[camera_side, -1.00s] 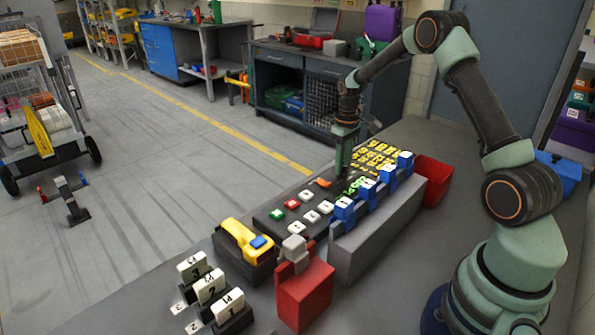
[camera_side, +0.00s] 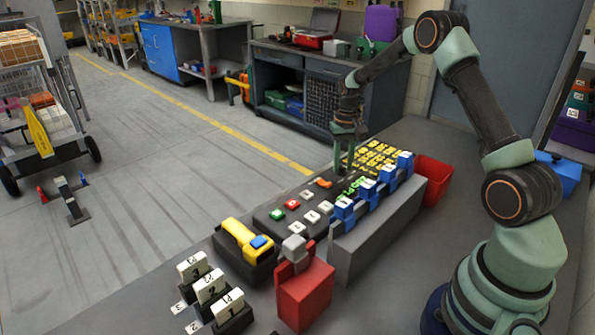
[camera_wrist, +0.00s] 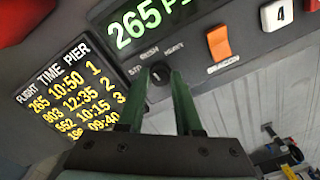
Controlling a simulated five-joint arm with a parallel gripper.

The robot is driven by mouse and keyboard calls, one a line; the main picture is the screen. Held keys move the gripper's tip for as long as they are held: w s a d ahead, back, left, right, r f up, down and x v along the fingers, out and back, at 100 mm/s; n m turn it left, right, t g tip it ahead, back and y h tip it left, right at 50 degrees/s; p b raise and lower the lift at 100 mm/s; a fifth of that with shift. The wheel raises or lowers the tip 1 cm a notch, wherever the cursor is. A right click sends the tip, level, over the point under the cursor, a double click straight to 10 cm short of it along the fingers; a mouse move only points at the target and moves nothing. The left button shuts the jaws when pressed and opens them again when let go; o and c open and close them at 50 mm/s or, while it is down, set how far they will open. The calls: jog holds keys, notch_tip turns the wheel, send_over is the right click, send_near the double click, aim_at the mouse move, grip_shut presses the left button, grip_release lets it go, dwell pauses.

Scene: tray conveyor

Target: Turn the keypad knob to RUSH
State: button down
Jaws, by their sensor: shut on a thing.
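The keypad knob (camera_wrist: 160,74) is small, dark and round with a light mark, on the dark panel below the green display in the wrist view. Small labels surround it; RUSH (camera_wrist: 149,51) is above and slightly left of it, with others at left and upper right. I cannot tell for sure which label its mark faces. My gripper (camera_wrist: 160,88) has its two green fingers on either side of the knob, shut on it. In the side view my gripper (camera_side: 343,166) reaches down to the panel, and its fingers hide the knob.
An orange rocker switch (camera_wrist: 219,42) sits right of the knob. The green display (camera_wrist: 140,22) and a yellow-lettered flight board (camera_wrist: 75,95) are close by. Blue blocks (camera_side: 367,191) stand on a grey ledge beside the keypad. A yellow scanner (camera_side: 240,238) and red holder (camera_side: 305,292) stand nearer.

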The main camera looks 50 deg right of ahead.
aim_at(343, 166)
jog(key=shift+m, duration=0.8)
jog(key=c, duration=0.6)
grip_release()
jog(key=shift+r, duration=0.1)
notch_tip(343, 166, up, 12)
